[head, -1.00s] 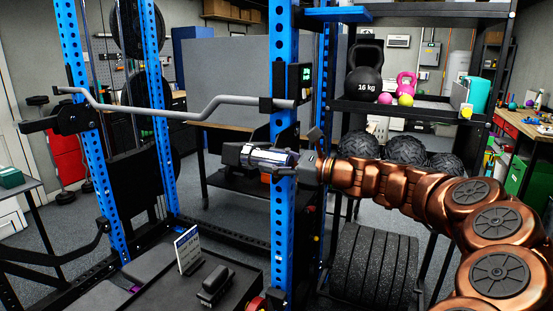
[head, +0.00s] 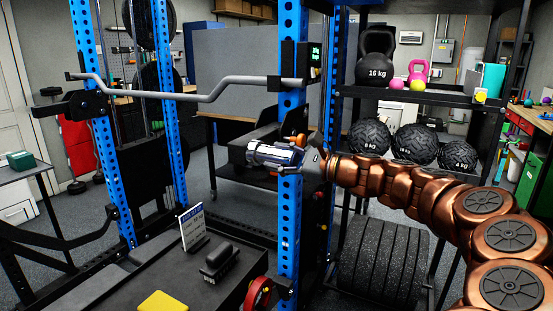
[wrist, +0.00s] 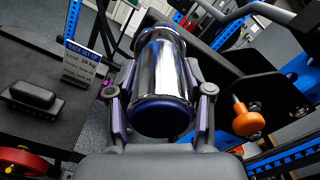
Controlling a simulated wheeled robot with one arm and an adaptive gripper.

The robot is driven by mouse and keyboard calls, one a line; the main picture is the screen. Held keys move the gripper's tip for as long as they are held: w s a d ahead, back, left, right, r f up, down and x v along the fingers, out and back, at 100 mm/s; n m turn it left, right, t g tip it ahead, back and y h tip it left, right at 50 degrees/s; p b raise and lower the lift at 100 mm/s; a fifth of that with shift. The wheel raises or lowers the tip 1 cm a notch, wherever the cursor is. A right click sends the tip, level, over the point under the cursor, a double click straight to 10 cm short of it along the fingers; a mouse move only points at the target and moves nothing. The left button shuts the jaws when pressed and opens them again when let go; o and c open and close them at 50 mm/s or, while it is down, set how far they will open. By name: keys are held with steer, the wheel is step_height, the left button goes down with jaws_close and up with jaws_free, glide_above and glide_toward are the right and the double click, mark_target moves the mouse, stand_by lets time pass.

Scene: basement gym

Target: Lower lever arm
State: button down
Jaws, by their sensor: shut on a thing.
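My gripper (head: 308,160) is shut on a chrome cylinder (head: 272,154), which looks like the handle or sleeve of the lever arm. In the wrist view the chrome cylinder (wrist: 163,75) lies between both fingers, its dark blue end towards me. A black bar (wrist: 185,38) continues behind it. An orange knob (wrist: 247,118) on a black plate sits right of the gripper in the wrist view. How the cylinder joins the lever arm is partly hidden.
A grey cambered barbell (head: 215,92) spans the rack above. Below are a black platform with a small sign (head: 192,228), a black block (head: 220,260) and a yellow block (head: 163,302). A shelf with a 16 kg kettlebell (head: 377,70) and textured balls (head: 410,143) stands right.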

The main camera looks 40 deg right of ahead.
steer(key=shift+f, duration=0.25)
steer(key=shift+c, duration=2.3)
jaws_free()
steer(key=shift+r, duration=0.1)
steer(key=v, duration=1.2)
